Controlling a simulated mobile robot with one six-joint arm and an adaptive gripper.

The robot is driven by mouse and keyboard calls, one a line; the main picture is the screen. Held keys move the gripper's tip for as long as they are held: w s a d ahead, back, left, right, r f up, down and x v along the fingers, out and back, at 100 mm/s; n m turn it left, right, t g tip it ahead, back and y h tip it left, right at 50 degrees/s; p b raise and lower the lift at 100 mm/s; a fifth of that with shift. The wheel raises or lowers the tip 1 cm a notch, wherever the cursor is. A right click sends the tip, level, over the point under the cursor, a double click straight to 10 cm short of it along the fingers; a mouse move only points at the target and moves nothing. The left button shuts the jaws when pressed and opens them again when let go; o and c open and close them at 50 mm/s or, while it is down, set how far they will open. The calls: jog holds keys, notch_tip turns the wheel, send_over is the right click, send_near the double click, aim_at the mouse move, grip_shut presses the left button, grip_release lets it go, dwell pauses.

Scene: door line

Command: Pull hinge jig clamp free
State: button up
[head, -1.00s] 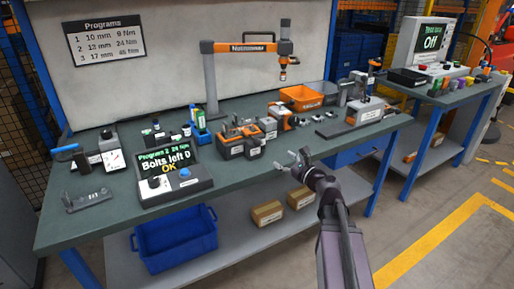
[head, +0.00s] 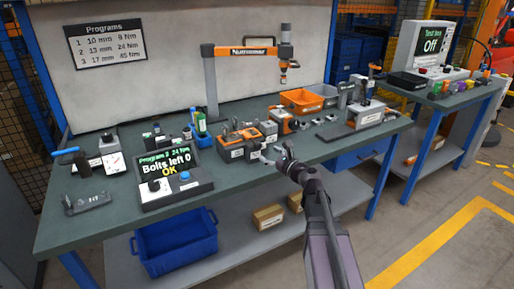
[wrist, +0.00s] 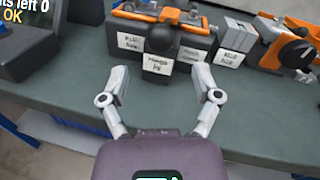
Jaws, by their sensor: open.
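The hinge jig (wrist: 159,65) is a dark block with a white label, standing near the front edge of the bench. It also shows in the head view (head: 231,153). A black ball knob (wrist: 160,38), seemingly the end of its clamp lever, sticks up toward the camera above the label. An orange part shows behind the knob; the rest of the clamp is mostly hidden. My gripper (wrist: 161,76) is open and empty, its fingers spread in front of the jig, one to each side of the label. In the head view my gripper (head: 273,153) is at the bench's front edge.
Other labelled blocks (wrist: 232,45) stand close on both sides of the jig. The controller (head: 172,178), reading "Bolts left 0 OK", stands left. The bench top (wrist: 255,110) is clear in front of the jig.

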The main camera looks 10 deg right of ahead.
aim_at(258, 147)
jog(key=shift+x, duration=3.35)
jog(key=shift+s, duration=0.1)
